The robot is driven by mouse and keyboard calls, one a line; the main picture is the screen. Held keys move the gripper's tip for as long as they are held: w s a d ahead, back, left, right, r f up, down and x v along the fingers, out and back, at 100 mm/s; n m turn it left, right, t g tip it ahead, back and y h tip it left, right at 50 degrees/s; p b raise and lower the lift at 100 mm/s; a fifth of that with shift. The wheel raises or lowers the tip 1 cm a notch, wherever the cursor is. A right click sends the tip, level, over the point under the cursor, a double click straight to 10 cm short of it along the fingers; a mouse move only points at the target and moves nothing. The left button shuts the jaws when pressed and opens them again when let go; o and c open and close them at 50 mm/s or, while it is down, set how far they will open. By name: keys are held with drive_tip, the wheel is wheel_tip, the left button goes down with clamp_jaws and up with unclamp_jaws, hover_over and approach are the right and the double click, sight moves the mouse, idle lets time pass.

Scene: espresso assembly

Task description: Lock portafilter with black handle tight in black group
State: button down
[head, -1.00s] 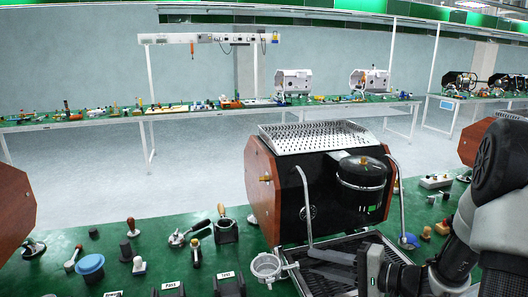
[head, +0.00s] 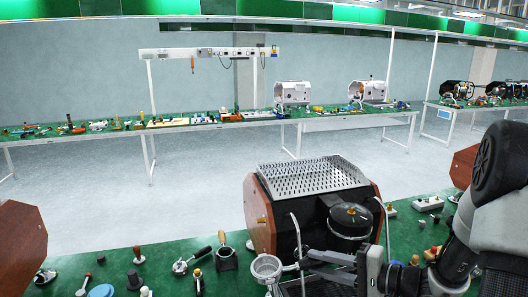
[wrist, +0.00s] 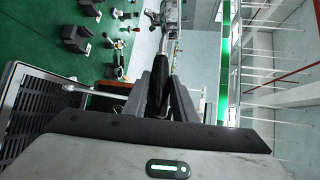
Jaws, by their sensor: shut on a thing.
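The portafilter's round metal basket (head: 267,267) is at the lower middle of the head view, left of the espresso machine's front. My gripper (head: 312,262) is shut on its black handle, which shows between the fingers in the wrist view (wrist: 161,92). The metal head (wrist: 170,18) is at the top of that view. The black group (head: 351,217) is on the machine (head: 318,205), with a round black top and a brass-coloured knob. The basket is apart from the group, lower and to its left. The group's underside is hidden.
Steam pipes stand on both sides of the group; the left pipe (head: 297,235) is near my gripper. Tampers and other portafilters (head: 190,262) lie on the green table (head: 120,262) to the left. A wooden-sided machine (head: 20,245) stands at the left edge.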

wheel_tip(320, 180, down, 6)
drive_tip(key=m+t+h, duration=0.4)
drive_tip(key=m+h, duration=0.1)
idle(0.4)
drive_tip(key=shift+a, duration=0.1)
